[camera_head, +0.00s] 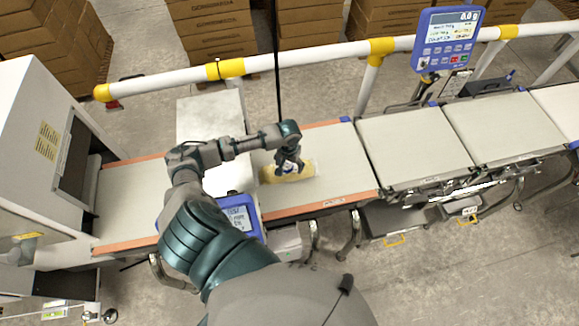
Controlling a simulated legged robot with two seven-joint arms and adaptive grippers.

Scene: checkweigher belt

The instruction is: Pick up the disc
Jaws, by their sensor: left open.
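My left gripper (289,168) is over the belt, pointing down, with its fingers at a pale yellow item (304,173) lying on the belt section (340,160). The yellow item looks long and flat, like a packet, and its middle is partly hidden by the fingers. A small whitish-blue patch shows between the fingers; I cannot tell whether it is a disc or a print on the packet. No clear disc shows elsewhere. I cannot tell whether the fingers touch the item. My right gripper is out of view.
A blue display (240,217) stands at the belt's near side, below my forearm. A white rail with yellow joints (383,46) runs behind the belt. A blue control panel (446,40) stands at upper right. A white machine housing (35,120) is at left. The right belts (415,145) are clear.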

